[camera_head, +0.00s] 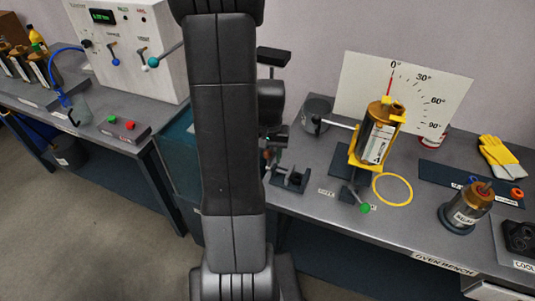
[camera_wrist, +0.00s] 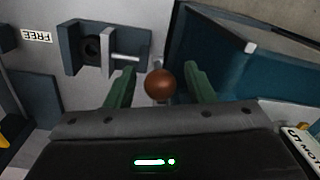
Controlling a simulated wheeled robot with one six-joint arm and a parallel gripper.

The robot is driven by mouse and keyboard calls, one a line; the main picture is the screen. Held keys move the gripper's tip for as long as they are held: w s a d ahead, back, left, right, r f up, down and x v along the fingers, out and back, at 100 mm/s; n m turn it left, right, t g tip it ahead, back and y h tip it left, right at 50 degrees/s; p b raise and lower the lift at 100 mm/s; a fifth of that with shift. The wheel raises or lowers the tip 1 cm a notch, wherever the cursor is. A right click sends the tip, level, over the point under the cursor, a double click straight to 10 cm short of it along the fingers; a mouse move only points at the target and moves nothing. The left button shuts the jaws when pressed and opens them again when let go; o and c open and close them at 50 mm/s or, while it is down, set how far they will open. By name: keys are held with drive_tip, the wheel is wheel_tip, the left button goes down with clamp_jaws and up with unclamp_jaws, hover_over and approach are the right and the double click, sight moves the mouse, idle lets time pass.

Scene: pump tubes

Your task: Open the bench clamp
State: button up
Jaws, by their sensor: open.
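The bench clamp (camera_wrist: 73,48) is a dark blue-grey block with two jaws and a pale screw rod, at the upper left in the wrist view. In the head view the clamp (camera_head: 291,180) sits at the bench's left front, partly behind my arm. A red-brown ball knob (camera_wrist: 160,86) shows beside the rod's right end; how they join is unclear. My gripper (camera_wrist: 158,68) is open, with one green finger on each side of the knob. Small gaps show between knob and fingers; contact is not visible. In the head view my gripper is mostly hidden by my arm.
A yellow tilting holder (camera_head: 354,160) with a bronze tube (camera_head: 378,135) stands right of the clamp, before an angle dial board (camera_head: 430,88). A teal bin (camera_wrist: 220,65) lies close on the right. A yellow ring (camera_head: 411,190) lies on the bench.

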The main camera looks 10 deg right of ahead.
drive_tip(key=shift+c, duration=0.2)
clamp_jaws()
drive_tip(key=shift+w+d+r+g+y+p, duration=0.35)
drive_tip(key=shift+g+p, duration=0.25)
drive_tip(key=shift+p, duration=0.6)
drive_tip(key=shift+w+d+f+g+y+p, duration=0.3)
drive_tip(key=shift+w+g+y+p, duration=0.3)
drive_tip(key=shift+g+p, duration=0.25)
drive_tip(key=shift+w+d+f+g+y+p, duration=0.2)
drive_tip(key=shift+w+d+g+y+p, duration=0.3)
drive_tip(key=shift+g+p, duration=0.3)
drive_tip(key=shift+w+d+f+g+y+p, duration=0.3)
drive_tip(key=shift+w+g+y+p, duration=0.4)
drive_tip(key=shift+g, duration=0.25)
